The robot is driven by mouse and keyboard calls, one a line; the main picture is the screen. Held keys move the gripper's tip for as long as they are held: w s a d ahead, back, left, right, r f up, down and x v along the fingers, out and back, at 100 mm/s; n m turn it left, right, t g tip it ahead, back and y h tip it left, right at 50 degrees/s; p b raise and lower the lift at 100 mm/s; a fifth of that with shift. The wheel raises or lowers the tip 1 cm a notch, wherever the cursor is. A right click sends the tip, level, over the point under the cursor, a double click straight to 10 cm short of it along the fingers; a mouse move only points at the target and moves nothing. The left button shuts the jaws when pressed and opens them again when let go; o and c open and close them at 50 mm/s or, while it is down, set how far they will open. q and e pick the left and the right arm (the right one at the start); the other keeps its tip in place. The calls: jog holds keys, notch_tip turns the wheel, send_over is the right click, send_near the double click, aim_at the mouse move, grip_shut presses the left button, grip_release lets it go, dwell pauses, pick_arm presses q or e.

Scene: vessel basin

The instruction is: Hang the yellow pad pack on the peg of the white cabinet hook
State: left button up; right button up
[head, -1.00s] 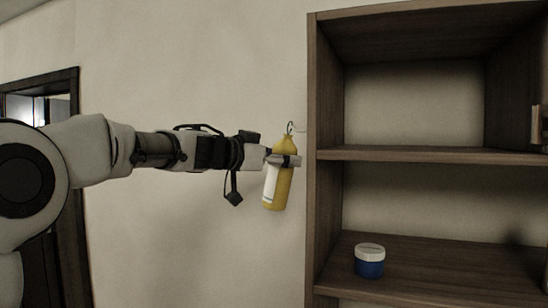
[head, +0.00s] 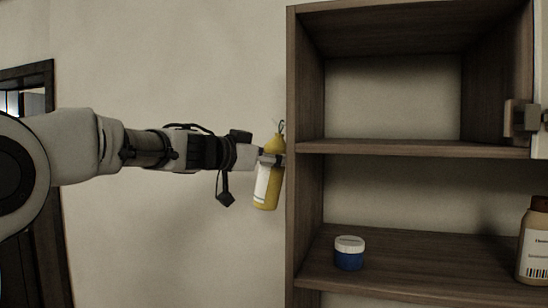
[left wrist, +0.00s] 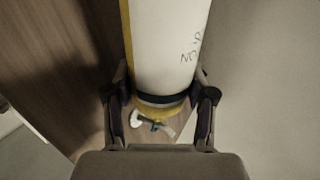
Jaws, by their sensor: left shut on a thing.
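The yellow pad pack (head: 264,188), a bottle-shaped pack with a white label and a thin dark loop on top, hangs slightly tilted at the left side of the brown cabinet. My left gripper (head: 272,160) is shut around its upper part. In the left wrist view the pack (left wrist: 168,45) lies between the two fingers (left wrist: 160,105), label toward the camera. Past its yellow neck is a small white piece (left wrist: 137,118), possibly the hook, with a dark greenish bit beside it; I cannot tell whether the loop touches it. The hook is not clear in the head view. My right gripper is out of view.
The open cabinet (head: 305,215) has shelves right of the pack. A blue jar with white lid (head: 349,255) and a brown bottle (head: 534,240) stand on its lower shelf. Plain wall (head: 160,80) lies left of the cabinet, with a dark frame further left.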

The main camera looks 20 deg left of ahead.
pick_arm(q)
jog(key=o, duration=1.2)
jog(key=shift+o, duration=0.2)
jog(key=shift+a, duration=0.1)
